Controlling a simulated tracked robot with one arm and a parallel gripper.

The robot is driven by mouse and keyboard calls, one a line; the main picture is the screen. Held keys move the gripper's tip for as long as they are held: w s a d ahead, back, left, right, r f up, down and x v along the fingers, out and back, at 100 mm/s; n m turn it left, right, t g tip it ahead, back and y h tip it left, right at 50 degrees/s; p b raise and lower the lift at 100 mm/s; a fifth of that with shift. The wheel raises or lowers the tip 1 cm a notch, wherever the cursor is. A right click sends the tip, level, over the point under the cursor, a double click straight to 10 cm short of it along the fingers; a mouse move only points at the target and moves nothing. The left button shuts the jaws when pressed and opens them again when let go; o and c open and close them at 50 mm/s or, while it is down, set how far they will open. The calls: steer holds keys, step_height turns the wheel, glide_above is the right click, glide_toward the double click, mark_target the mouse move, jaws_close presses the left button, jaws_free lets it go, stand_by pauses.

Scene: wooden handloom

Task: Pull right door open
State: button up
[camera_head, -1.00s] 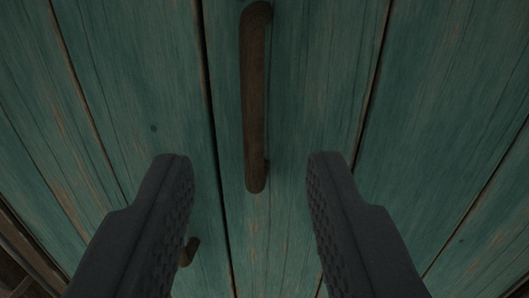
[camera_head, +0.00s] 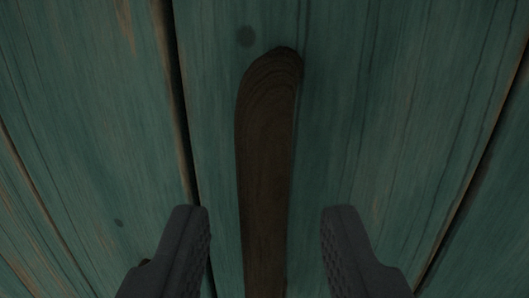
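The right door (camera_head: 370,110) is made of worn teal wooden planks and fills the middle and right of the view. Its dark brown wooden handle (camera_head: 266,150) stands upright near the door's left edge. The handle's rounded top shows, and its lower end runs out of the bottom of the picture. My gripper (camera_head: 265,222) is open. One dark grey finger is to the left of the handle and one to the right, with a gap on each side. Neither finger appears to touch the handle.
A dark vertical gap (camera_head: 178,100) runs left of the handle, between the right door and the teal planks of the left door (camera_head: 80,110).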

mark_target(263, 231)
steer(key=shift+w+d, duration=0.1)
steer(key=shift+w, duration=1.55)
jaws_close()
